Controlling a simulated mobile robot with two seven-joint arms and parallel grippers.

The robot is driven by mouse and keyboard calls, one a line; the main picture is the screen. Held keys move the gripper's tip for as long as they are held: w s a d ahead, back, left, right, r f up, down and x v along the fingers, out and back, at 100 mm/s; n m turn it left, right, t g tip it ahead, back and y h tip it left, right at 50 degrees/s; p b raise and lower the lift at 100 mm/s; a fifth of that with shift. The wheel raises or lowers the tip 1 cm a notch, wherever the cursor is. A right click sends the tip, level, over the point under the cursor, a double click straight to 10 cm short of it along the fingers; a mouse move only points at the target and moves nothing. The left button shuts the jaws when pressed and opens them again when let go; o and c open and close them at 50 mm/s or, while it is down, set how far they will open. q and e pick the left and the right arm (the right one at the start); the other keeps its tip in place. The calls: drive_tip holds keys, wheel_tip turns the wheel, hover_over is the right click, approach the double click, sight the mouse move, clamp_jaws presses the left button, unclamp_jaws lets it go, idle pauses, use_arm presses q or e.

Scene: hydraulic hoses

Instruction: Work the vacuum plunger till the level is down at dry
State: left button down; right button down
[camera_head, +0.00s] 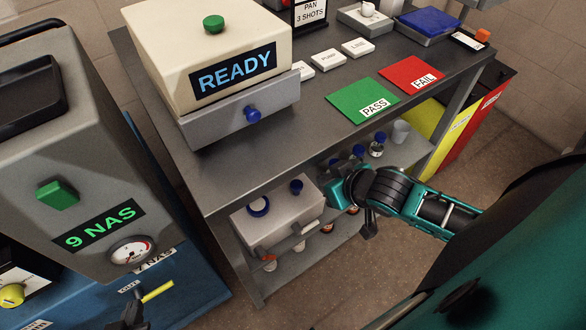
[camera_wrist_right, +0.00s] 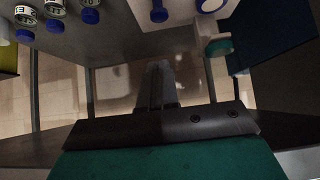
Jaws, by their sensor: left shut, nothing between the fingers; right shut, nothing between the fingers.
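A pale box (camera_head: 277,222) on the lower shelf has a blue ring and a blue knob (camera_head: 296,187) on top. The knob also shows in the right wrist view (camera_wrist_right: 159,13). I cannot tell for sure which part is the vacuum plunger, and no level mark or "dry" label is legible. My right gripper (camera_head: 368,228) is shut and empty in front of the shelf, right of the box and apart from it; its fingers show in the right wrist view (camera_wrist_right: 158,88). My left gripper (camera_head: 128,316) is shut at the bottom left, close to a yellow handle (camera_head: 158,291).
The table above holds a cream READY box (camera_head: 208,50), a green PASS mat (camera_head: 362,98) and a red FAIL mat (camera_head: 412,74). Blue-capped bottles (camera_head: 377,145) stand on the lower shelf behind my right wrist. A grey 9 NAS unit (camera_head: 70,150) with a dial stands at left.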

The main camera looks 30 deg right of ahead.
drive_tip(key=shift+f, duration=0.1)
drive_tip(key=b, duration=0.3)
hover_over(299, 184)
drive_tip(key=s, duration=0.3)
wheel_tip(299, 184, down, 7)
wheel_tip(299, 184, down, 3)
drive_tip(key=shift+r+b, duration=0.1)
drive_tip(key=shift+b, duration=0.2)
drive_tip(key=shift+f, duration=0.5)
